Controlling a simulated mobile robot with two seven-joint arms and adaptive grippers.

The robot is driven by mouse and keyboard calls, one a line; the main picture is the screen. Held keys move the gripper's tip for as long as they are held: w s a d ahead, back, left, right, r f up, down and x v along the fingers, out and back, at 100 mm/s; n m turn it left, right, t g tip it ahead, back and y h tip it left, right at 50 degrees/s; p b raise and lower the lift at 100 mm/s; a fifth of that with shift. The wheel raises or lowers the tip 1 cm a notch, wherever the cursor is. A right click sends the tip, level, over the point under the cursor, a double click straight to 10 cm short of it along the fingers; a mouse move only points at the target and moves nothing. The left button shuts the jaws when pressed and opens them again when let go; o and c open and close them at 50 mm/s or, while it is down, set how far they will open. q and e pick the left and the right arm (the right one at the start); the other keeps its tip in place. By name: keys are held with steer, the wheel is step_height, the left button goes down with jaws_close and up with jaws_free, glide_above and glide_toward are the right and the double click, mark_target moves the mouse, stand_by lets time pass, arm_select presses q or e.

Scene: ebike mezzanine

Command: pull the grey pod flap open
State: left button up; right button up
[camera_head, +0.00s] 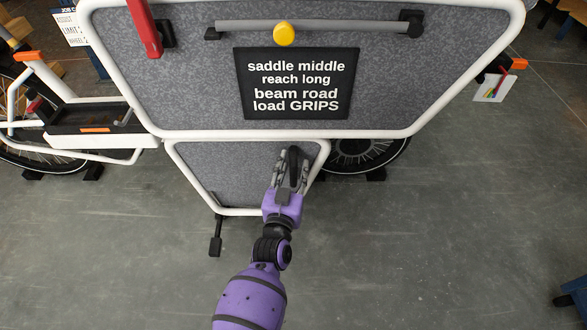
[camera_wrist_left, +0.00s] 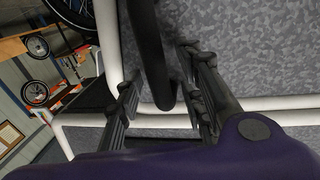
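The grey pod flap (camera_head: 225,172) looks to be the smaller speckled panel with a white tubular rim, below the large sign panel. A dark bar handle (camera_head: 294,154) stands near its right side and also shows in the left wrist view (camera_wrist_left: 152,50). My left gripper (camera_head: 291,172) is at this handle. In the left wrist view my left gripper (camera_wrist_left: 165,95) has one finger on each side of the bar, with gaps visible, so it is open around it. My right gripper is not in view.
The large grey panel (camera_head: 180,80) above carries a black sign (camera_head: 298,83), a grey rail (camera_head: 350,27), a yellow knob (camera_head: 284,35) and a red lever (camera_head: 145,25). A white bike frame (camera_head: 95,141) stands at left. A wheel (camera_head: 365,152) shows behind. The floor (camera_head: 430,245) at right is clear.

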arm_select(q)
jaws_close()
steer(key=shift+s, duration=0.1)
stand_by(0.3)
